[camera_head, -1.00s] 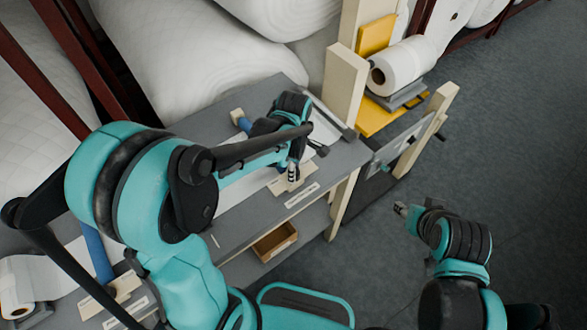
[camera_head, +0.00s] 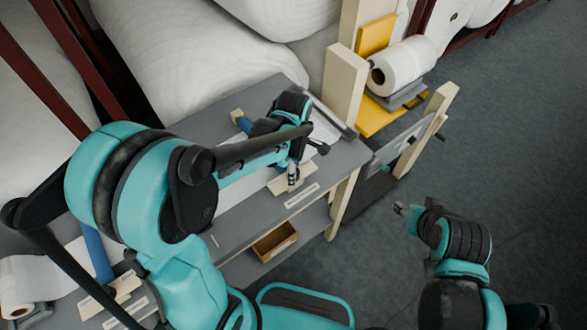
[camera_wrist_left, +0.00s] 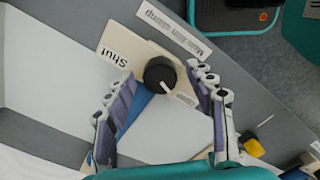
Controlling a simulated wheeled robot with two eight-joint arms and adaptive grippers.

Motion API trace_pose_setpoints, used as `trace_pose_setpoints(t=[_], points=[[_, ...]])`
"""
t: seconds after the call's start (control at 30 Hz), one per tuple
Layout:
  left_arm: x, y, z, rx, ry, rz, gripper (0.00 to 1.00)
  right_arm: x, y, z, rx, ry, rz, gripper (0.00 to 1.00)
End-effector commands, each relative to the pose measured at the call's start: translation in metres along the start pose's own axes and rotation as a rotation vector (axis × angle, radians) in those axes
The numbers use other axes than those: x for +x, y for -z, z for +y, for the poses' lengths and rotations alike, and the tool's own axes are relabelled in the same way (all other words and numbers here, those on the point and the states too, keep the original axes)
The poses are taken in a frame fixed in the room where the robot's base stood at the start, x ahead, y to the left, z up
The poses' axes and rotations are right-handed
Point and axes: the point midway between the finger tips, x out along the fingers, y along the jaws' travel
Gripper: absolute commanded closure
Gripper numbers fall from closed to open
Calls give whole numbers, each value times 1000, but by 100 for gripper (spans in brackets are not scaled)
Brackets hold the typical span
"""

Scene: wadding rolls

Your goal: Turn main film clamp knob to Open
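The black round clamp knob (camera_wrist_left: 159,74) sits on a cream plate (camera_wrist_left: 138,50) in the left wrist view. Its white pointer mark faces the lower right in that view, away from the "Shut" label (camera_wrist_left: 113,57). A second label (camera_wrist_left: 187,99) near the pointer is partly covered and unreadable. A "Main film clamp" label (camera_wrist_left: 175,28) lies beside the plate. My left gripper (camera_wrist_left: 161,76) is open, one finger on each side of the knob, with visible gaps. In the head view my left gripper (camera_head: 292,176) is over the plate. My right gripper (camera_head: 401,209) hangs over the floor; its fingers are too small to judge.
The grey table (camera_head: 235,228) carries white film and a blue bar (camera_head: 97,255). A similar cream plate (camera_head: 124,283) is at the table's lower left. A cardboard box (camera_head: 274,242) sits on the shelf below. The floor at right is clear.

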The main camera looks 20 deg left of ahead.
Motion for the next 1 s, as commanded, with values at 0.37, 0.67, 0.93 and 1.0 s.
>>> trace_pose_setpoints(t=[0.37,0.67,0.93,1.0], points=[[-32,0,0,0,0,0,45,0,0,0,0,0,0,60],[-95,0,0,0,0,0,45,0,0,0,0,0,0,60],[-119,0,0,0,0,0,45,0,0,0,0,0,0,60],[-120,0,0,0,0,0,45,0,0,0,0,0,0,60]])
